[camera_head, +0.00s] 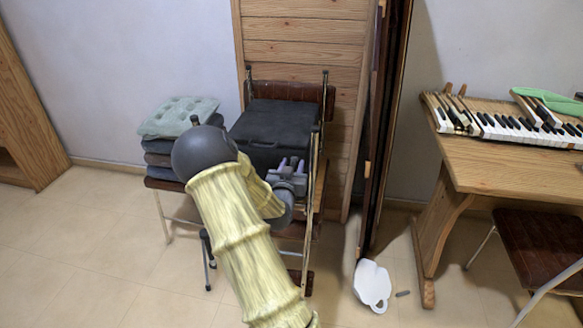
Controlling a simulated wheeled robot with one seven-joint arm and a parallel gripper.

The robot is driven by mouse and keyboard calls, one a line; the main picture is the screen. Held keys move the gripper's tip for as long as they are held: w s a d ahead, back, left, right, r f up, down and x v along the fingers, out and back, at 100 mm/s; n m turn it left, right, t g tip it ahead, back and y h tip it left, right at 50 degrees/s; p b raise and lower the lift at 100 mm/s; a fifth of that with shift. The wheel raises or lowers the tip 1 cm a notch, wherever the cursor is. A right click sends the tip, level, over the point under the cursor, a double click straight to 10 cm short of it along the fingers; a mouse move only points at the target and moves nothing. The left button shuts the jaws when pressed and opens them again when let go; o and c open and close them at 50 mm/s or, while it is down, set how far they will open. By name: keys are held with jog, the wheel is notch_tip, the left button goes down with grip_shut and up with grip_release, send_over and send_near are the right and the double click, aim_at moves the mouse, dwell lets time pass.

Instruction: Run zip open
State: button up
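A dark grey, box-like case (275,123) sits on a brown-seated chair against the wooden panel. It is probably the zipped item, but no zip or zip pull can be made out at this size. Nothing shows between the fingers. I cannot tell whether they touch the case. My arm, with a dark round joint and a yellow ridged sleeve, hides the case's lower left front.
Folded dark cushions (160,152) with a pale green cushion (180,117) on top stand left of the case. A tall dark upright (377,130) stands to the right. A white piece (372,284) lies on the floor. A wooden desk (500,172) bears piano keys (510,128).

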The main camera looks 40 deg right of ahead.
jog(key=shift+c, duration=0.3)
grip_shut()
jog(key=shift+w, duration=0.15)
